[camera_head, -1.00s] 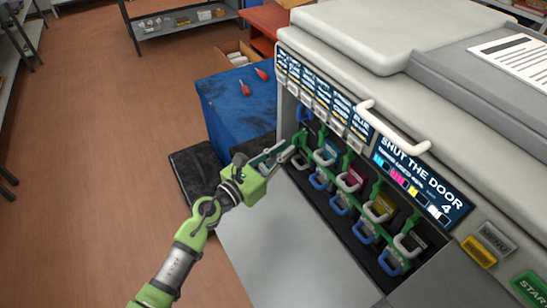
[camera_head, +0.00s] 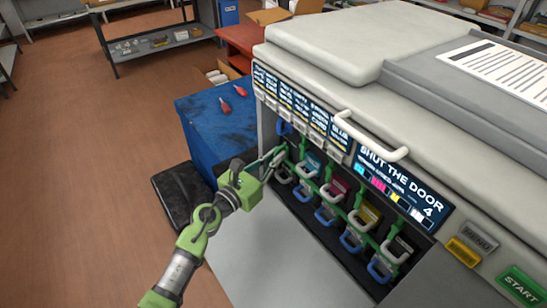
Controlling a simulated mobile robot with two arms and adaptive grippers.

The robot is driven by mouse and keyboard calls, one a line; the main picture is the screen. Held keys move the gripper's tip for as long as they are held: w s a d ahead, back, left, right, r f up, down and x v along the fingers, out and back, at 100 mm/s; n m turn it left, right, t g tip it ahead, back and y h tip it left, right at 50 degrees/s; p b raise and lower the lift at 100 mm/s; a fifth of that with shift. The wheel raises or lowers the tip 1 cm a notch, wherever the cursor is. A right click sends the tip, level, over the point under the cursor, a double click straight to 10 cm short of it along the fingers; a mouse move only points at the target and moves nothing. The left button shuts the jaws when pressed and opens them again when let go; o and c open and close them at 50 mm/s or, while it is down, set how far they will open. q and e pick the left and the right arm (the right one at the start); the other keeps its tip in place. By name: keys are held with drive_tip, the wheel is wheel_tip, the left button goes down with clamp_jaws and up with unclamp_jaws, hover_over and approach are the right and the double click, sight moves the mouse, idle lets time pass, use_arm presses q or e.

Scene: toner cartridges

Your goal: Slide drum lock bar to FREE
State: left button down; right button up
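The drum lock bar appears to be the green bar (camera_head: 326,190) running along the row of cartridges inside the open printer bay, with green uprights between the cartridges. My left gripper (camera_head: 273,160) is at the far left end of this bar, by the first white handle. Its fingertips overlap the green end piece, and I cannot tell whether they touch or grip it. My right gripper is not in view. I cannot read any FREE marking near the bar.
White pull handles and blue handles (camera_head: 380,270) line the cartridges. The lowered door (camera_head: 255,250) lies open below. A white door handle (camera_head: 372,136) sticks out above the bay. A blue table (camera_head: 215,125) with red tools stands left of the printer.

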use_arm(q)
drive_tip(key=shift+s+d+r+p, duration=0.25)
drive_tip(key=shift+d+r+p, duration=0.05)
drive_tip(key=shift+d, duration=0.1)
drive_tip(key=shift+s+d, duration=0.35)
drive_tip(key=shift+s, duration=0.2)
idle(0.3)
